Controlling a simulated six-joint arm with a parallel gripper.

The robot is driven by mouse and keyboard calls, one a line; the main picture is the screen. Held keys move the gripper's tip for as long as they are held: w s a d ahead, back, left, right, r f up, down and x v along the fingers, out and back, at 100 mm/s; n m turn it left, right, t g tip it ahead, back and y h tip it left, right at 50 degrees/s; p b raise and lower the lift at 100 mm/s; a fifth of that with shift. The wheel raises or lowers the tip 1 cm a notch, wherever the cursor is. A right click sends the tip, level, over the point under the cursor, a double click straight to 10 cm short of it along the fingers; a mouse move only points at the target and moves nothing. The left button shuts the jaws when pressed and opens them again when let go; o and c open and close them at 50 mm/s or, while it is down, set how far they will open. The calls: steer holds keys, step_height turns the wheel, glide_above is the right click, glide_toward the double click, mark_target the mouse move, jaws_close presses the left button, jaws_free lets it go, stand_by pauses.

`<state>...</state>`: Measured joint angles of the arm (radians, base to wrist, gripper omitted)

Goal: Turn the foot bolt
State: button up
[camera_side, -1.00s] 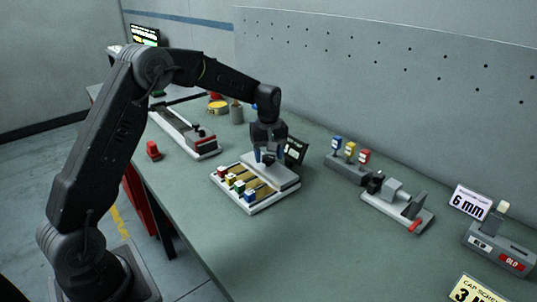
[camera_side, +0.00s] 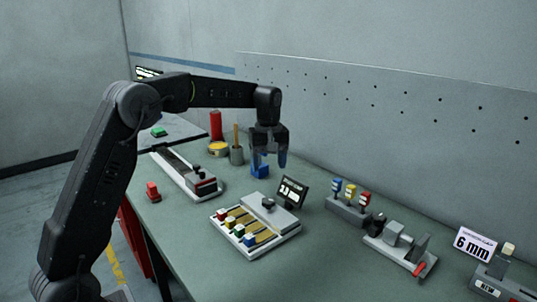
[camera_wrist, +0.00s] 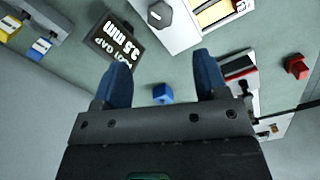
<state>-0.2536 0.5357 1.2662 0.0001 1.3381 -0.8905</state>
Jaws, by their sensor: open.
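The label magazine (camera_side: 255,226) is a light tray with several coloured blocks on yellow strips and a grey plate at its back. A dark knob (camera_side: 268,203) stands on that plate; I cannot tell for sure that it is the foot bolt. The knob shows at the top of the wrist view (camera_wrist: 160,14), with the plate partly cut off. My gripper (camera_side: 270,165) is open and empty, pointing down, raised above the table behind the magazine and clear of the knob. In the wrist view its blue fingers (camera_wrist: 160,75) are wide apart, with a blue block (camera_wrist: 162,93) showing between them.
A small dark display (camera_side: 291,191) stands right behind the magazine. A slide fixture (camera_side: 185,176) and a red block (camera_side: 153,191) are at left. A rack with coloured tags (camera_side: 348,205) and a grey vise-like fixture (camera_side: 400,243) are at right. The front table is clear.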

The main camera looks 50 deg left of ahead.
step_height(320, 180, up, 3)
steer(key=shift+f, duration=0.2)
steer(key=s+d+r+m+t, duration=0.1)
steer(key=s+d+r+m, duration=0.25)
steer(key=s, duration=0.35)
steer(key=s+d+r+m+t, duration=0.2)
steer(key=s+d+r+m, duration=0.15)
steer(key=s, duration=0.25)
steer(key=s+d+f+m+t, duration=0.1)
steer(key=s+d+f+m, duration=0.2)
steer(key=s, duration=0.5)
steer(key=s+d+f+m+t, duration=0.1)
steer(key=s+d+f+m, duration=0.2)
steer(key=s, duration=0.6)
steer(key=shift+f+t, duration=0.3)
steer(key=shift+f, duration=0.05)
